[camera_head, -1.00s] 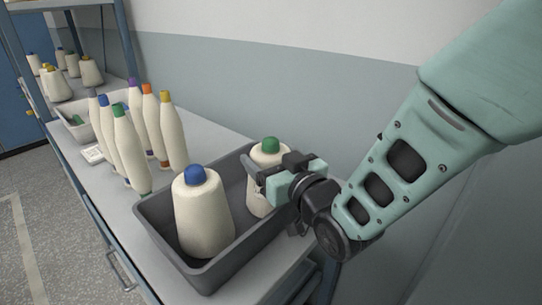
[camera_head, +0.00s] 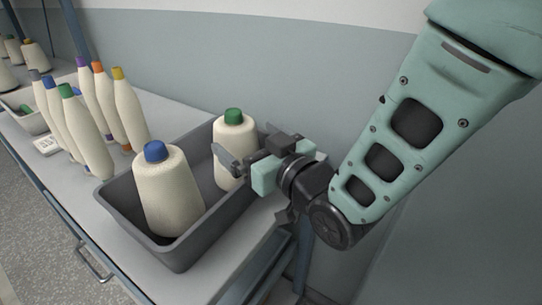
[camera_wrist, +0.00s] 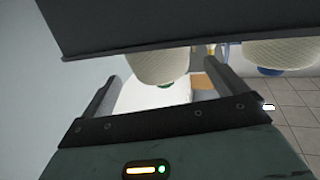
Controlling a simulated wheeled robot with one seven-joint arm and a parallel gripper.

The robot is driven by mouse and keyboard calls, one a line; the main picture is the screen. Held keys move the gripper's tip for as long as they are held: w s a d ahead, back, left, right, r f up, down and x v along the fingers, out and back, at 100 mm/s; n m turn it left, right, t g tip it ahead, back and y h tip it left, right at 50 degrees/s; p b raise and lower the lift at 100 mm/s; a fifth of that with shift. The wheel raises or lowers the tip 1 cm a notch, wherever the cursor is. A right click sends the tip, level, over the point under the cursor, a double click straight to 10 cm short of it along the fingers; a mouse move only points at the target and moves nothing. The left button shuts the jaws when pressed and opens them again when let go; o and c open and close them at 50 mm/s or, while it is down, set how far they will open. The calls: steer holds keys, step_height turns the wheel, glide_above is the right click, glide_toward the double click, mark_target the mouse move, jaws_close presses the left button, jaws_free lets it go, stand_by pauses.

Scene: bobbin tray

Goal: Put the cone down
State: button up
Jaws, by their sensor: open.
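The cone with the green cap (camera_head: 232,140) stands upright in the far end of the grey tray (camera_head: 178,256). A second cone with a blue cap (camera_head: 168,195) stands upright in the near end, apart from it. My gripper (camera_head: 228,160) is open at the green-capped cone's right side, with one finger showing in front of the cone. In the wrist view the picture is upside down; the green-capped cone (camera_wrist: 160,62) shows between the spread fingers (camera_wrist: 162,78), with clear gaps to both. The blue-capped cone (camera_wrist: 282,52) is at the right, and the tray wall (camera_wrist: 150,28) crosses the top.
Several slim bobbins (camera_head: 88,130) with coloured caps stand on the bench (camera_head: 165,115) left of the tray. A small pale box (camera_head: 47,146) lies beside them. The wall (camera_head: 280,80) is close behind the tray. More cones stand at the far left.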

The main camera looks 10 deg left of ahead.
steer(key=s+d+f+m+g+h, duration=0.1)
steer(key=s+d+f+g+h, duration=0.2)
steer(key=s+d, duration=0.6)
steer(key=s+d+f+m+g+h+b, duration=0.1)
steer(key=s+d+f+g+h, duration=0.2)
steer(key=s+d+g+h, duration=0.5)
steer(key=s+d+h, duration=0.1)
steer(key=d+h, duration=0.1)
steer(key=d, duration=0.7)
steer(key=shift+s+f+g, duration=0.2)
steer(key=shift+s+g, duration=0.1)
steer(key=shift+s, duration=0.1)
steer(key=shift+d, duration=0.1)
